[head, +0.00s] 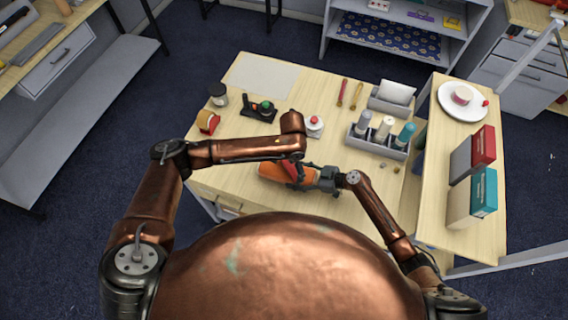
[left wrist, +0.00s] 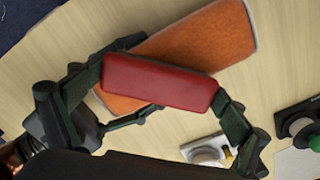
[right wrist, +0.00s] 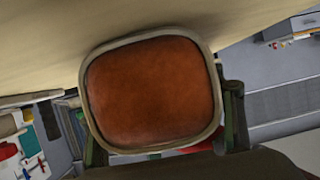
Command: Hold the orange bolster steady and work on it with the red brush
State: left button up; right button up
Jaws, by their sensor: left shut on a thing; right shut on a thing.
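The orange bolster (head: 270,172) lies on the table near its front edge; its orange side also shows in the left wrist view (left wrist: 208,48). My right gripper (head: 330,179) is shut on the bolster's right end. In the right wrist view the pale-rimmed orange end face (right wrist: 152,92) fills the space between the fingers. My left gripper (head: 294,176) is shut on the red brush (left wrist: 160,80), a plain red block between its fingertips. The brush is over the bolster, overlapping its middle in view. Its underside is hidden, so I cannot tell whether it touches.
A grey tray with several bottles (head: 363,144) stands right of the bolster. Behind it are a white base with a red button (head: 314,123), a black device with a green knob (head: 262,109), a red-and-tan object (head: 207,121) and a dark jar (head: 218,95). The table's left front is clear.

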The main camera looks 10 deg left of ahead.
aim_at(315, 178)
pick_arm(q)
jog(key=d, duration=0.2)
jog(key=shift+s+d, duration=0.3)
pick_arm(e)
jog(key=shift+s+f, duration=0.15)
jog(key=shift+f, duration=0.1)
pick_arm(q)
jog(key=shift+a+r, duration=0.1)
jog(key=shift+r, duration=3.95)
pick_arm(e)
jog(key=o, duration=1.1)
jog(key=shift+o, duration=1.4)
jog(key=shift+r, duration=0.1)
pick_arm(q)
jog(key=shift+w, duration=0.1)
pick_arm(e)
jog(key=v, duration=1)
jog(key=shift+d, duration=0.3)
jog(key=shift+v, duration=0.75)
pick_arm(q)
jog(key=shift+r, duration=0.1)
pick_arm(e)
jog(key=shift+r, duration=0.2)
